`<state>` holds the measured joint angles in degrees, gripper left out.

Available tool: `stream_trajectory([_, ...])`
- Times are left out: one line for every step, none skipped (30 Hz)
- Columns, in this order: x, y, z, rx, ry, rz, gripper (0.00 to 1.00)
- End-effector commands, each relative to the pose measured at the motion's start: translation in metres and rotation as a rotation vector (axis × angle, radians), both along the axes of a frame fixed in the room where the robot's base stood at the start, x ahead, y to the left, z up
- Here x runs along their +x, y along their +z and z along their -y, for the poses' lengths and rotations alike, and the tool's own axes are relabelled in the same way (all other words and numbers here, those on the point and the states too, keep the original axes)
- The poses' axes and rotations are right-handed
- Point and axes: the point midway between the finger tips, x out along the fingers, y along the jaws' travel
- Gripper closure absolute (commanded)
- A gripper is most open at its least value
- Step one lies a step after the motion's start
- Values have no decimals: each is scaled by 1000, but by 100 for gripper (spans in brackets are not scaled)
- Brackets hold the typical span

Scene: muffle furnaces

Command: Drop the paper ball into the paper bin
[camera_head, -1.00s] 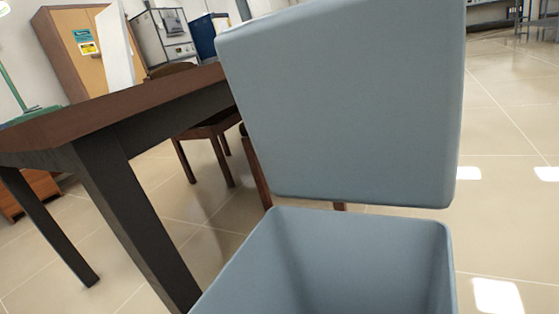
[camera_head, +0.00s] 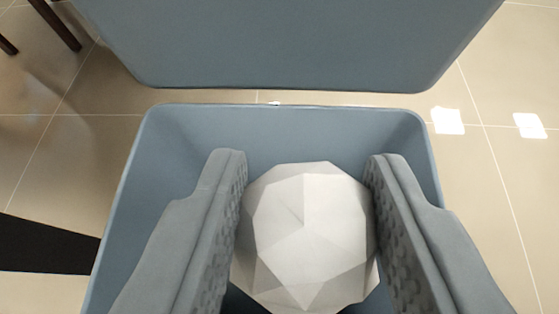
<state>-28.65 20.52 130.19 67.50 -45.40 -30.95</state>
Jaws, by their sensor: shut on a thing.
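The paper ball (camera_head: 308,235) is white and faceted, and sits between the two grey padded fingers of my gripper (camera_head: 306,215). The gripper is shut on it, with a finger against its left and right sides. The blue-grey paper bin (camera_head: 275,125) is below and around the ball in the picture, with its mouth open. Its lid (camera_head: 290,45) stands raised behind the mouth. The ball and fingers cover most of the bin's inside, and its floor is hidden. I cannot tell how far the ball is above or below the rim.
Tan tiled floor (camera_head: 500,200) lies clear to the right of the bin. Brown chair legs (camera_head: 55,25) show at the upper left.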

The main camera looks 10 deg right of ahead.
Motion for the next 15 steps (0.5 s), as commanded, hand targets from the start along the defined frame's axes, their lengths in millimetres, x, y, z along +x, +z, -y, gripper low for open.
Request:
stream_trajectory([0,-6,0,-1,0,-2,83])
stream_trajectory([0,-10,0,-1,1,-2,83])
stream_trajectory([0,-15,0,-2,1,-3,84])
stream_trajectory([0,-18,0,-2,1,-4,84])
stream_trajectory([0,-21,0,0,0,-3,84])
stream_trajectory([0,-25,0,-1,1,-2,84])
stream_trajectory([0,-28,0,-2,1,-3,84])
stream_trajectory([0,-31,0,-2,1,-3,84])
stream_trajectory([0,-34,0,-1,1,-2,84])
stream_trajectory([0,-36,0,-1,0,-1,84])
stream_trajectory([0,-38,0,-1,0,-1,84])
stream_trajectory([0,-40,0,-1,0,-1,84])
stream_trajectory([0,-41,0,0,0,-1,84])
stream_trajectory([0,-42,0,0,0,-1,84])
stream_trajectory([0,-44,0,0,0,-1,84])
